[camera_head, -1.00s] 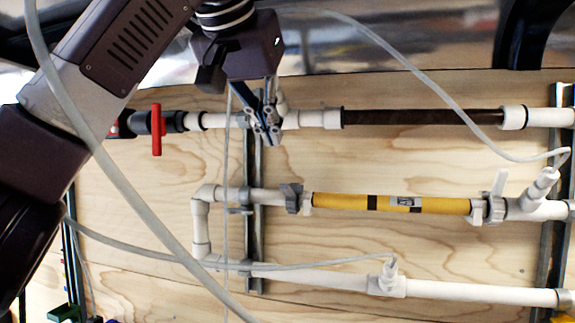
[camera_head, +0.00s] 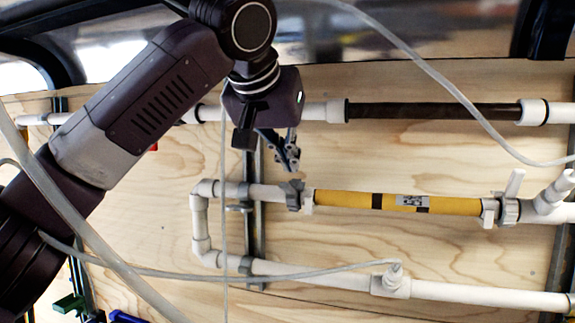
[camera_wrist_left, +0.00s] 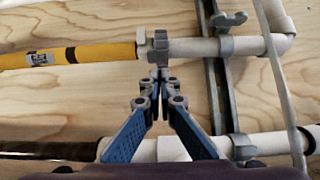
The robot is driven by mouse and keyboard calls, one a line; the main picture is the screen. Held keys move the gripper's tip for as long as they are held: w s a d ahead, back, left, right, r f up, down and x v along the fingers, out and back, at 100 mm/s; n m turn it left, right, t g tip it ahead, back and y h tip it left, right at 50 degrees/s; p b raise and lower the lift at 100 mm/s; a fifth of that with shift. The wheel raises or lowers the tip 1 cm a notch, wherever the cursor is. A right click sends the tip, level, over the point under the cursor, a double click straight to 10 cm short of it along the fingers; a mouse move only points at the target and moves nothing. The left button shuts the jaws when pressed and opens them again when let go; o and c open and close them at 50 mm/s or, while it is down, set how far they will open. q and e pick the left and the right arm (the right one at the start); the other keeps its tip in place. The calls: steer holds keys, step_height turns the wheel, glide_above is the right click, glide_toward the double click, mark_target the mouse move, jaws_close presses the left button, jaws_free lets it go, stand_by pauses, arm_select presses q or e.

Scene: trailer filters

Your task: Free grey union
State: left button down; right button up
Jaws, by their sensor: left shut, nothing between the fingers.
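The grey union (camera_head: 292,195), a winged nut, joins the white pipe to the left end of the yellow filter tube (camera_head: 345,200). In the left wrist view the grey union (camera_wrist_left: 159,44) lies just beyond my fingertips, beside a white collar. My left gripper (camera_head: 291,163) hangs a little above the union in the head view, its blue-grey fingers pointing down. In the left wrist view its tips (camera_wrist_left: 160,82) are together with nothing between them. Whether they touch the union is hard to tell. My right gripper is not in view.
A dark filter tube (camera_head: 430,111) runs along the upper pipe, and a lower white pipe (camera_head: 470,291) runs below. A metal strut (camera_head: 255,230) stands behind the pipes on the wooden wall. A thin hose (camera_head: 224,240) hangs left of the union. A light grey union (camera_head: 509,211) sits at the yellow tube's right end.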

arm_select(q)
steer(key=shift+s+a+f, duration=0.2)
steer(key=shift+s, duration=0.15)
steer(key=shift+s+a+f, duration=0.15)
steer(key=shift+s, duration=0.15)
steer(key=shift+s+f, duration=0.1)
steer(key=shift+f, duration=0.1)
steer(key=shift+w+f, duration=0.2)
steer(key=shift+f, duration=0.1)
steer(key=shift+s, duration=0.1)
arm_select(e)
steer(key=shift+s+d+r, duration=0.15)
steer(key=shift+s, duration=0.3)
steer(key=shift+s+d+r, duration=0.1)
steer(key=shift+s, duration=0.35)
arm_select(q)
steer(key=shift+r, duration=0.1)
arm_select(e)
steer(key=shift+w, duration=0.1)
